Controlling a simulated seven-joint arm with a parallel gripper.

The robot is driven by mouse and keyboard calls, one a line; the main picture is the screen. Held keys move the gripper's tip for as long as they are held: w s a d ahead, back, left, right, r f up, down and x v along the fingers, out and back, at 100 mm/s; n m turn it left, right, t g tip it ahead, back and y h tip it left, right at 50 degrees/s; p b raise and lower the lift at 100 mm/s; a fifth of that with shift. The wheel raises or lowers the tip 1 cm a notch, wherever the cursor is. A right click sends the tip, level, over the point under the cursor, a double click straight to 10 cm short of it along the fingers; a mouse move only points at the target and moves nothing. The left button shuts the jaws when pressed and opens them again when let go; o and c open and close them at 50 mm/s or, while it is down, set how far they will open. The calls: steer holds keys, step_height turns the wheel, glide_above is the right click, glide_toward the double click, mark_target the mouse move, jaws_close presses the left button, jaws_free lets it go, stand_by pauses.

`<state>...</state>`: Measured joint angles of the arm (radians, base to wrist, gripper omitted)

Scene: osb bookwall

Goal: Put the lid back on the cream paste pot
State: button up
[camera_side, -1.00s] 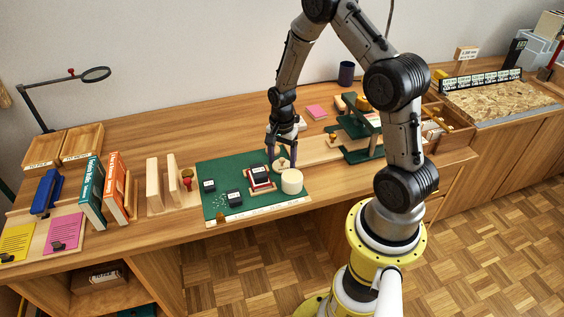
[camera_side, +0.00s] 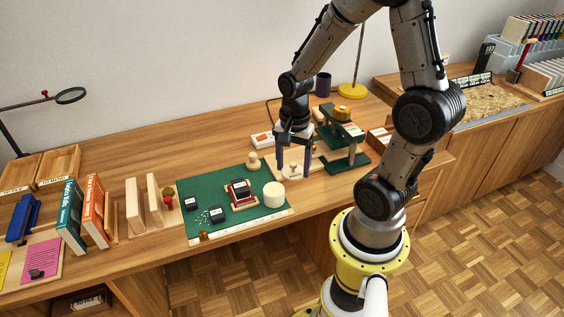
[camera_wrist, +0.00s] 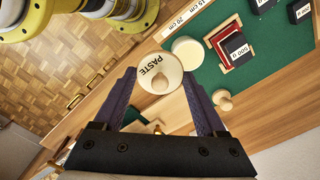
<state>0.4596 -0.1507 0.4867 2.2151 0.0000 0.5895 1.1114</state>
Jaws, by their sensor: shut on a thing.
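The cream paste pot (camera_side: 274,195) stands on the green mat near its front right corner. In the wrist view the pot (camera_wrist: 187,52) shows a pale, uncovered top. My gripper (camera_side: 293,174) is shut on the round pale lid (camera_side: 292,170), with one finger at each side of its rim. The lid (camera_wrist: 159,73) reads PASTE and has a wooden knob facing up toward my wrist. My gripper (camera_wrist: 160,76) holds it to the right of and behind the pot in the side view, apart from it. How high it hangs is hard to tell.
A small knobbed wooden piece (camera_side: 252,161) stands at the back of the green mat (camera_side: 210,190). A red-framed tray with a dark block (camera_side: 241,191) is left of the pot. A green press (camera_side: 345,140) stands right of my gripper. A ruler strip edges the mat.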

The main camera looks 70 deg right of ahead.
steer(key=shift+s+a+r, duration=0.15)
steer(key=shift+s, duration=0.05)
glide_toward(274, 189)
steer(key=shift+f, duration=3.1)
steer(key=shift+f, duration=0.15)
steer(key=o, duration=1.2)
steer(key=shift+o, duration=0.2)
